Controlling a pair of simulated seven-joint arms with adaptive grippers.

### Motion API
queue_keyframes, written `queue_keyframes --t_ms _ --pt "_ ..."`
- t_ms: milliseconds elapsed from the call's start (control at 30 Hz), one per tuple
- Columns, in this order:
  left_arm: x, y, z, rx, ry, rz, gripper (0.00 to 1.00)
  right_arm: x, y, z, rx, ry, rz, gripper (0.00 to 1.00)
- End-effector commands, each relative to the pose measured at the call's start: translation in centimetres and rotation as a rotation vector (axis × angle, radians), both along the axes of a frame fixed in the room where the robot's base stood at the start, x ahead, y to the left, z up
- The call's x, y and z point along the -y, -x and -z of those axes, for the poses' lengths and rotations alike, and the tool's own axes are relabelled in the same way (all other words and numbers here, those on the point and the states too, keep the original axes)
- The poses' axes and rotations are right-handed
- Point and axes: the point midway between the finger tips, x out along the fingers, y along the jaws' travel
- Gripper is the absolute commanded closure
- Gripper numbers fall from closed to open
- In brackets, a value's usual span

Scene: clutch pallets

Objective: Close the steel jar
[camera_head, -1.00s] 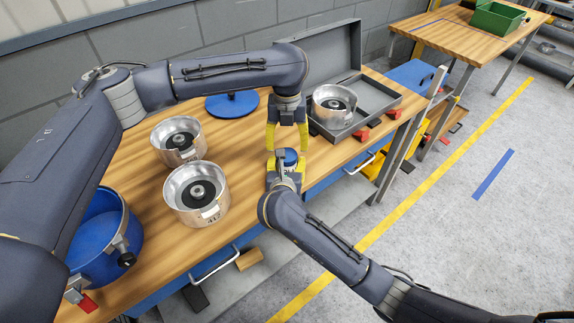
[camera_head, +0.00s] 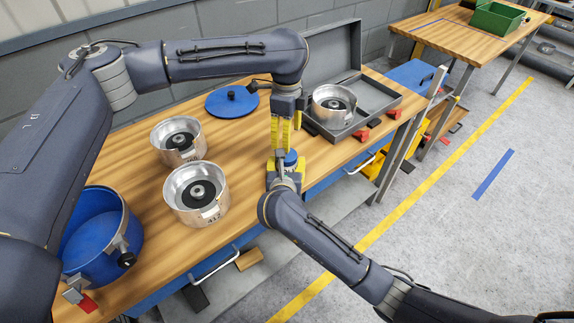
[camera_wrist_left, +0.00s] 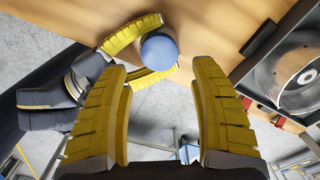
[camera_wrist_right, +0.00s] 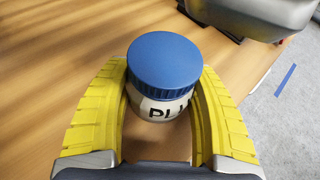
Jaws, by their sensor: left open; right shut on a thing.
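The pale jar with black lettering (camera_wrist_right: 160,108) has a ribbed blue lid (camera_wrist_right: 165,60) on its top. My right gripper (camera_wrist_right: 165,75) is shut around the jar's body, its yellow fingers on either side, near the bench's front edge. The blue lid also shows in the head view (camera_head: 291,157) and the left wrist view (camera_wrist_left: 159,50). My left gripper (camera_head: 281,150) is open and empty above the lid, with its fingers apart from it. How tightly the lid sits cannot be told.
Two metal cups with black hubs (camera_head: 179,141) (camera_head: 196,194) stand on the bench (camera_head: 135,166). A blue pot (camera_head: 99,232) is at left, and a round blue cover (camera_head: 232,102) lies behind. An open grey case (camera_head: 375,97) at right holds another metal cup (camera_head: 333,106).

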Motion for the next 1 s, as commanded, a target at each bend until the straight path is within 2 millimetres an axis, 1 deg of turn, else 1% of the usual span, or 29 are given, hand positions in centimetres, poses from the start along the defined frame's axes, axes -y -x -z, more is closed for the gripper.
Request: queue_keyframes --t_ms 133,333,767,867,1000 --pt "0.0 0.1 -0.2 -0.001 0.000 -0.117 0.37 0.0 0.0 0.1 -0.002 0.000 0.000 1.00" --pt "0.0 0.1 -0.4 -0.002 -0.001 -0.198 0.37 0.0 0.0 0.1 -0.002 0.000 0.000 1.00" --pt "0.0 0.1 -0.3 -0.003 -0.001 -0.212 0.37 0.0 0.0 0.1 -0.002 0.000 0.000 1.00" --pt "0.0 0.2 0.0 -0.004 -0.001 -0.212 0.37 0.0 0.0 0.1 -0.002 0.000 0.000 1.00" --pt "0.0 0.2 1.3 -0.005 -0.001 -0.212 0.37 0.0 0.0 0.1 -0.002 0.001 0.000 1.00"
